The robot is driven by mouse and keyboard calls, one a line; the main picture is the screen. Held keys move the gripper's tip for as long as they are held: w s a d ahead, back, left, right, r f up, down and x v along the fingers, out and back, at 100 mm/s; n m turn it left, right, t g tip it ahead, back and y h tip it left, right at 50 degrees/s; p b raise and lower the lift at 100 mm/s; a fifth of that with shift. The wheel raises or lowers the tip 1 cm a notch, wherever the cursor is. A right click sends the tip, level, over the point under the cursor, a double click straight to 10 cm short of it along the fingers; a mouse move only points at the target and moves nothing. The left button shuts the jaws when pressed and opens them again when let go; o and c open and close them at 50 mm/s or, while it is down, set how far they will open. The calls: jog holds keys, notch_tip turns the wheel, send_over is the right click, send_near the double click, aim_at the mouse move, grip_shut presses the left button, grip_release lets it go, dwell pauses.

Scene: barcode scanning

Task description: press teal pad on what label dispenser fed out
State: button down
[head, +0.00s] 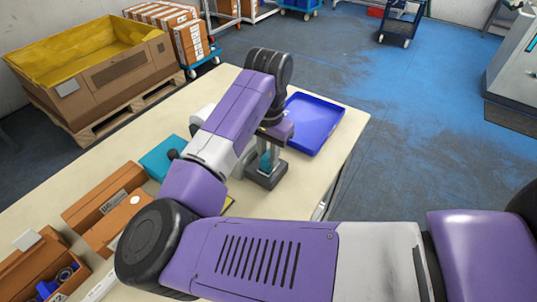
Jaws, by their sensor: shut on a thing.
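My gripper (268,147) points down over the table, right of its middle, beyond my purple arm. It is shut on a small teal piece (265,161), which looks like the teal pad. The piece is low over a dark grey block-shaped device (267,176), which may be the label dispenser. I cannot tell whether the pad touches it, and no label can be made out. My wrist and arm hide part of this area.
A blue tray (332,111) lies behind and right of my gripper. A teal box (158,161) and brown cartons (100,194) stand at left, with an open box (38,268) at the near left. The table's right edge is near.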

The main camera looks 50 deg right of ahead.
jog(key=shift+s+f, duration=0.1)
jog(key=shift+f, duration=0.05)
notch_tip(320, 180, up, 7)
jog(key=p, duration=0.6)
jog(key=shift+p, duration=0.4)
